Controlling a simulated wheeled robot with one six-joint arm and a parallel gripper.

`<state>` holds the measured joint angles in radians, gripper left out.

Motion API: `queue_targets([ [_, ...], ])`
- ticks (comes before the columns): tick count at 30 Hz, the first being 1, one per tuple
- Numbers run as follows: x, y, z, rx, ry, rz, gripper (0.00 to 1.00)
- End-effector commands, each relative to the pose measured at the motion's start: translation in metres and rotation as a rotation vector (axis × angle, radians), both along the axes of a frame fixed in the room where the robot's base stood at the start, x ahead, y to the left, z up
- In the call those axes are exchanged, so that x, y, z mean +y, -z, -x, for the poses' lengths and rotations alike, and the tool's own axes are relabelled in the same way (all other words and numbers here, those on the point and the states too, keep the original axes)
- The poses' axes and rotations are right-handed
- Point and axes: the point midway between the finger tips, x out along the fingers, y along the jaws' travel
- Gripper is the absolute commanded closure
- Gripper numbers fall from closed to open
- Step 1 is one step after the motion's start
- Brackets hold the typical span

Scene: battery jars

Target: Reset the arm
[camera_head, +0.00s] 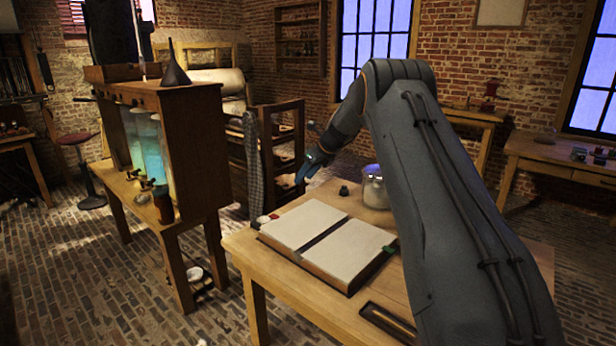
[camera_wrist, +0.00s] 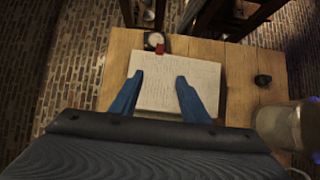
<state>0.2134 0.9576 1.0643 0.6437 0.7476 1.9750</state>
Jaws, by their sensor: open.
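My gripper (camera_head: 312,163) is raised over the far left part of the wooden table (camera_head: 244,244) in the head view. In the wrist view my gripper (camera_wrist: 157,95) shows two blue fingers spread apart with nothing between them. Below them is an open book (camera_wrist: 207,75), well apart from the fingertips. The same open book (camera_head: 297,222) lies on the table in the head view. My arm reaches across the right side of the head view and hides part of the table.
A glass jar (camera_head: 375,187) and a small dark object (camera_head: 344,190) stand behind the book. A dark tray (camera_head: 387,322) lies at the front. To the left, a wooden cabinet (camera_head: 198,150) holds blue-lit jars (camera_head: 150,147). Brick floor shows between the tables.

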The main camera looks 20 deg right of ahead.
Motion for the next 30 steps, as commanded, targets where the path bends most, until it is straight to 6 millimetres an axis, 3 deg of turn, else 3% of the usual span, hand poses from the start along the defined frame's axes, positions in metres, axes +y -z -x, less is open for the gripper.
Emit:
queue_targets([
  [5,0.0,0.0,0.001,0.001,-0.002,0.003,0.58],
  [8,0.006,-0.001,0.016,-0.005,-0.078,0.062,0.58],
  [11,0.015,-0.002,0.043,-0.015,-0.216,0.165,0.58],
  [14,0.028,-0.002,0.084,-0.027,-0.418,0.299,0.58],
  [20,0.052,0.0,0.187,-0.059,-0.902,0.564,0.58],
  [30,0.079,0.019,0.392,-0.156,-1.822,0.877,0.58],
])
